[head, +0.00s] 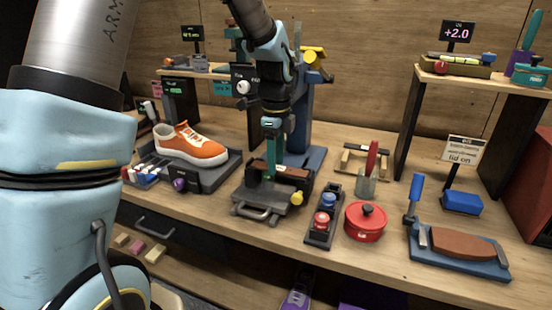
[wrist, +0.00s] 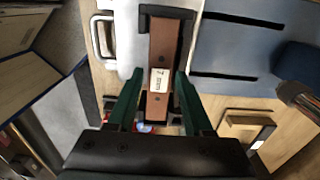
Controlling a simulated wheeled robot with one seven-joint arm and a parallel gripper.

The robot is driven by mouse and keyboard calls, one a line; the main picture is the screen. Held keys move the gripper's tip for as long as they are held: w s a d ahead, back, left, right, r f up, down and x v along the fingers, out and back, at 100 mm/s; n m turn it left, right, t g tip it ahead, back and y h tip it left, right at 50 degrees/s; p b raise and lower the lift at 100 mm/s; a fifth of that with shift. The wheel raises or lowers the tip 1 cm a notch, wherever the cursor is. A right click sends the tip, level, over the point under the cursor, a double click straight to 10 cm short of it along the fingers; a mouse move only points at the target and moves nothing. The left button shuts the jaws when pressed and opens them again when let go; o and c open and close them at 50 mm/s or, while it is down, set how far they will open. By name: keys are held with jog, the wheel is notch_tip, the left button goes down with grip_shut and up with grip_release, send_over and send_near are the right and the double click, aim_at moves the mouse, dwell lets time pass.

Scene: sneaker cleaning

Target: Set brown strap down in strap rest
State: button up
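The brown strap (wrist: 160,50) with a white label lies along the grey clamp-like stand (head: 262,204) in the middle of the table; its brown top also shows in the head view (head: 293,171). My gripper (head: 270,178) points down at the strap. In the wrist view its green fingers (wrist: 159,78) straddle the strap, with narrow gaps seen on both sides, so it looks open. A black bracket (wrist: 168,13) crosses the strap's far end. A low wooden holder with dark posts (head: 352,160), possibly the strap rest, stands to the right and looks empty.
A grey cup with a red-handled tool (head: 367,183) stands before the wooden holder. A red pot (head: 365,222) and a tray with red and blue knobs (head: 323,217) are front right of the stand. An orange sneaker (head: 190,145) is left. A blue upright (head: 304,120) stands behind.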

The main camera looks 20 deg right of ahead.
jog(key=o, duration=0.3)
notch_tip(320, 180, up, 11)
jog(key=shift+f+b, duration=0.1)
jog(key=shift+b, duration=0.7)
jog(key=s+a+f+n, duration=0.1)
jog(key=a+f+n, duration=0.2)
jog(key=a+n, duration=0.5)
jog(key=s+a+f+n+t, duration=0.1)
jog(key=a+f+n, duration=0.3)
jog(key=a+n, duration=0.5)
jog(key=s+a+f+n, duration=0.2)
jog(key=a+f+n, duration=0.2)
jog(key=a+n, duration=0.4)
jog(key=shift+s+a+n+t, duration=0.15)
jog(key=shift+a, duration=1)
jog(key=shift+s+a+n+t, duration=0.15)
jog(key=shift+a, duration=1)
